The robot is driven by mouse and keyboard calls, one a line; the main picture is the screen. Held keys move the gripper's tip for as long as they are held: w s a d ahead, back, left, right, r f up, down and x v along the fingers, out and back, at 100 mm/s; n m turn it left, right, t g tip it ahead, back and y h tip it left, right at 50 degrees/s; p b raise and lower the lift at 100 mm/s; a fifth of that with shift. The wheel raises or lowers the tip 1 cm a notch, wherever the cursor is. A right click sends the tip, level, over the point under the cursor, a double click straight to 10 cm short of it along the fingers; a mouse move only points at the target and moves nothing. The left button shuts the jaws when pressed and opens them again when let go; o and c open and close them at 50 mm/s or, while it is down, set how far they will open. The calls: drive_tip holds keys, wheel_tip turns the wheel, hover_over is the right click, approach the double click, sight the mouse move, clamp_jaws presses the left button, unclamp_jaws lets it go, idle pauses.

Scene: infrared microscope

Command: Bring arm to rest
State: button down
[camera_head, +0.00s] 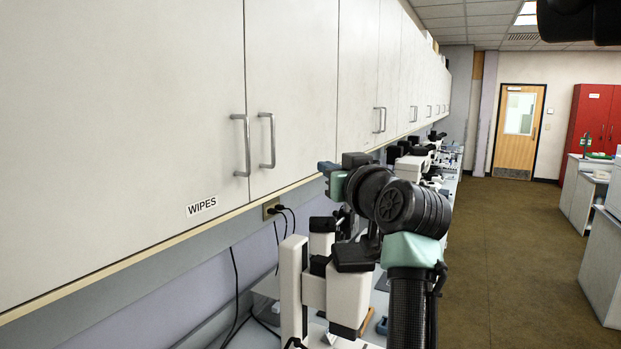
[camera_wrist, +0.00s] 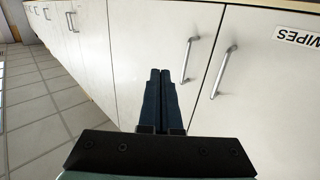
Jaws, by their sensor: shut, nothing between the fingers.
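My gripper (camera_wrist: 160,74) shows in the wrist view with its two dark fingers together and nothing between them. The fingers point toward the white wall cabinet doors (camera_wrist: 135,45), a little to the side of two bar handles. In the head view my arm is raised and bent in front of the cabinets, with its wrist end (camera_head: 337,180) near the cabinets' lower edge. I cannot tell the exact gap between the fingers and the doors.
White wall cabinets (camera_head: 130,110) with a WIPES label (camera_head: 202,206) run along the left. Below my arm stands a white microscope (camera_head: 292,290) on the bench, partly hidden by my arm. The brown floor (camera_head: 520,250) to the right is clear. Grey-white counters (camera_head: 602,265) stand at far right.

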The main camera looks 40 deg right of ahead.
drive_tip(key=s+a+r+n+t+y, duration=0.1)
drive_tip(key=a+r+t, duration=0.1)
drive_tip(key=a, duration=0.6)
drive_tip(key=s+a+r+n+t, duration=0.1)
drive_tip(key=s+a+r+t, duration=0.15)
drive_tip(key=a, duration=0.65)
drive_tip(key=s+a+r+t+y, duration=0.1)
drive_tip(key=a+r, duration=0.2)
drive_tip(key=a, duration=0.5)
drive_tip(key=s+a+r+n+t+y, duration=0.1)
drive_tip(key=s+a+r+t+y, duration=0.1)
drive_tip(key=s+a, duration=0.5)
drive_tip(key=s+a+r+t+y, duration=0.2)
drive_tip(key=s+a+r, duration=0.1)
drive_tip(key=s+a, duration=0.4)
drive_tip(key=shift+a+n+t, duration=0.35)
drive_tip(key=shift+a+n, duration=0.05)
drive_tip(key=shift+a, duration=0.05)
